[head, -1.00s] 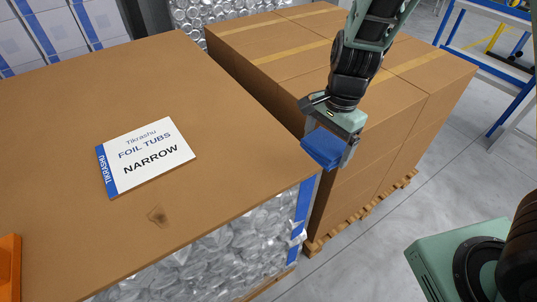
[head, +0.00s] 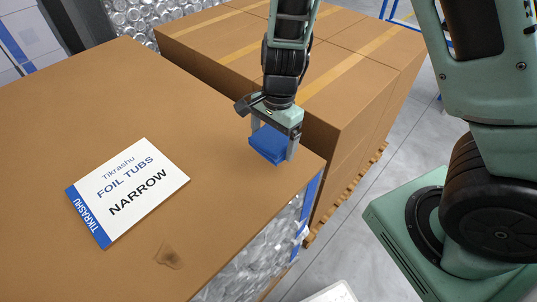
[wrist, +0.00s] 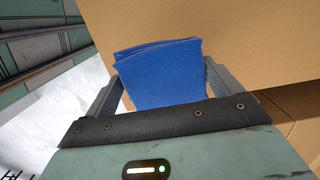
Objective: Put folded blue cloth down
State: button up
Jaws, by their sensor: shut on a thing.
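The folded blue cloth (head: 268,145) is between the fingers of my gripper (head: 271,146), near the right corner of the large cardboard-topped crate (head: 130,110). My gripper points down and is shut on the cloth. The wrist view shows the cloth (wrist: 160,72) between the two fingers, with the brown board (wrist: 250,40) beyond it. I cannot tell whether the cloth touches the board.
A white and blue label card (head: 128,190) lies on the crate top, with a dark stain (head: 168,257) nearby. Taped cardboard boxes (head: 350,100) stand on a pallet behind my gripper. The crate top is otherwise mostly clear.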

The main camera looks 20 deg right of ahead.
jog(key=shift+f, duration=2.75)
jog(key=shift+f+b, duration=0.3)
jog(key=shift+b, duration=0.15)
jog(key=o, duration=0.7)
jog(key=shift+f, duration=0.1)
jog(key=shift+o, duration=0.2)
jog(key=shift+s, duration=0.15)
